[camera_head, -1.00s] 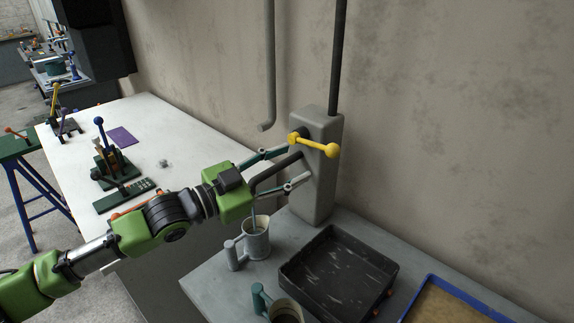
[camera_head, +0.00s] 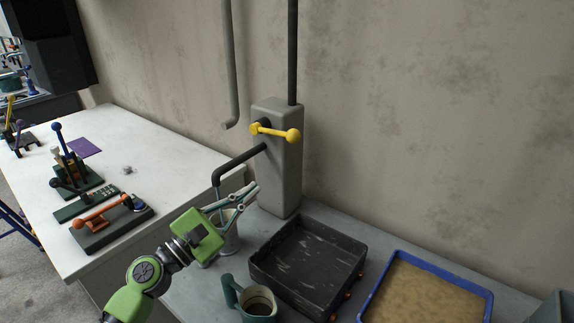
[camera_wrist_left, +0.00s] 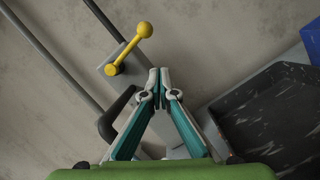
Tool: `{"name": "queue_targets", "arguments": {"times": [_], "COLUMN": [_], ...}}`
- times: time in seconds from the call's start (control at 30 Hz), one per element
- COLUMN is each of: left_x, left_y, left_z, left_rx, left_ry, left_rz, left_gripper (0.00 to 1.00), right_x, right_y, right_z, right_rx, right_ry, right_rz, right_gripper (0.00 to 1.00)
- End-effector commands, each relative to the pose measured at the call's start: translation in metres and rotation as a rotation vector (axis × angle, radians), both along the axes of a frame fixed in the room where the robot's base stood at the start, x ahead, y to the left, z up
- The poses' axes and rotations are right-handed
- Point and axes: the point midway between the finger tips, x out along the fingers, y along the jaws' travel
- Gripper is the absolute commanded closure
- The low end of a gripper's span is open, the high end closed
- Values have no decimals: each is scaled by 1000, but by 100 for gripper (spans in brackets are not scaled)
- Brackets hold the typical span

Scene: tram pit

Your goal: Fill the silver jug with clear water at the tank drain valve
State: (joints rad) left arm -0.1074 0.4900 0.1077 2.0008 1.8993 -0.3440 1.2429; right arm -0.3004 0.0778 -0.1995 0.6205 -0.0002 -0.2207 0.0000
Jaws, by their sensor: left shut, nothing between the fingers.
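The silver jug (camera_head: 230,240) stands on the grey bench below the dark spout (camera_head: 238,160), partly hidden behind my left gripper. A thin bluish streak (camera_head: 221,214) runs from the spout's end down towards the jug; it looks like water. The level in the jug is hidden. The yellow valve lever (camera_head: 275,132) sits on the grey drain block (camera_head: 288,175), lying roughly sideways; it also shows in the left wrist view (camera_wrist_left: 130,48). My left gripper (camera_head: 252,192) is shut and empty, in front of the spout and above the jug, apart from the lever. In the left wrist view its fingertips (camera_wrist_left: 160,74) meet.
A teal mug (camera_head: 229,291) with dark contents stands at the bench front. A black tray (camera_head: 262,266) lies right of the jug, and a blue-rimmed tray (camera_head: 398,254) of sandy material beyond it. Levers on bases stand on the white table (camera_head: 150,140).

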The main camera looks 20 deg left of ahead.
Motion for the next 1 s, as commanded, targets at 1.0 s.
{"name": "queue_targets", "arguments": {"times": [1.0], "left_x": [91], "left_y": [-35], "left_z": [48], "left_rx": [-351], "left_ry": [106], "left_rz": [-57], "left_gripper": [100], "right_x": [0], "right_y": [-2], "right_z": [58], "right_rx": [-2], "right_ry": [0], "right_rz": [2], "right_gripper": [34]}}
